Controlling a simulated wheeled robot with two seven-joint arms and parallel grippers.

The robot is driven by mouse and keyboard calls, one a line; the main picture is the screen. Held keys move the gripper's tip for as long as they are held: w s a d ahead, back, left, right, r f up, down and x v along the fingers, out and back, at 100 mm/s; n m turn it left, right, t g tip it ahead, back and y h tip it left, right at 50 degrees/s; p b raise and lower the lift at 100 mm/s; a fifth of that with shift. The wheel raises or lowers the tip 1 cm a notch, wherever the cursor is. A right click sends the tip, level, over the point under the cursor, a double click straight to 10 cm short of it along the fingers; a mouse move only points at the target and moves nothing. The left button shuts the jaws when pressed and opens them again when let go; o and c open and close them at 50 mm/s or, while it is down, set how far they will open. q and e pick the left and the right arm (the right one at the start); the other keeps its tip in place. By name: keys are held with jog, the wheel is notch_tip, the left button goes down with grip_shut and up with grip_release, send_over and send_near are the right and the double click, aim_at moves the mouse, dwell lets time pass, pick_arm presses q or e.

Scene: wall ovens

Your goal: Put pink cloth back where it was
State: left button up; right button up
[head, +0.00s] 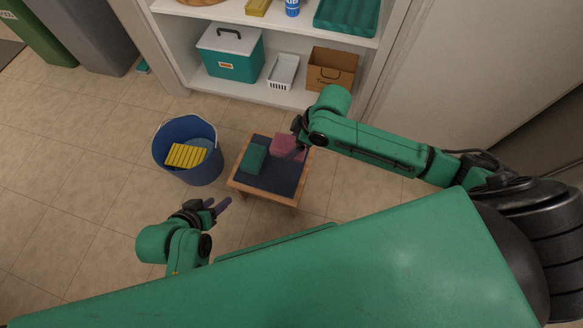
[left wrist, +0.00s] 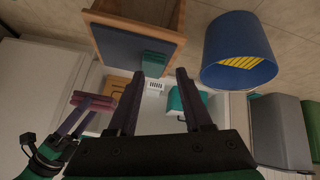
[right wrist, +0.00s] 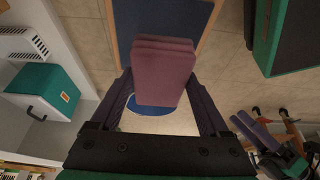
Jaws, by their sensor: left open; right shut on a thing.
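The pink cloth (head: 287,146) is a folded stack. My right gripper (head: 297,143) is shut on it, and the right wrist view shows the cloth (right wrist: 163,68) between both fingers. In the head view it overlaps the far right part of a small wooden stool with a dark blue top (head: 272,182). In the left wrist view the cloth (left wrist: 93,102) appears apart from the stool (left wrist: 130,45), held in the air. A folded green cloth (head: 253,158) lies on the stool's left side. My left gripper (head: 219,207) is open and empty, in front of the stool to the left.
A blue bucket (head: 203,170) with a yellow ribbed item (head: 186,155) stands left of the stool. Behind is a white shelf unit holding a teal-and-white cooler (head: 232,66), white basket (head: 283,72), brown box (head: 332,70) and teal tray (head: 347,15). Grey and green bins stand far left.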

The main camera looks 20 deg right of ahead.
notch_tip(320, 180, down, 9)
jog(key=b, duration=0.3)
jog(key=shift+b, duration=0.3)
notch_tip(320, 180, down, 5)
jog(key=b, duration=0.2)
jog(key=shift+f+b, duration=0.1)
jog(key=shift+b, duration=0.25)
pick_arm(q)
jog(key=d+f+n+t+h, duration=0.1)
jog(key=d+f+t+h, duration=0.2)
jog(key=d+f+t, duration=0.2)
jog(key=shift+w+d+f, duration=0.35)
jog(key=shift+d+f, duration=0.2)
jog(key=shift+f, duration=0.05)
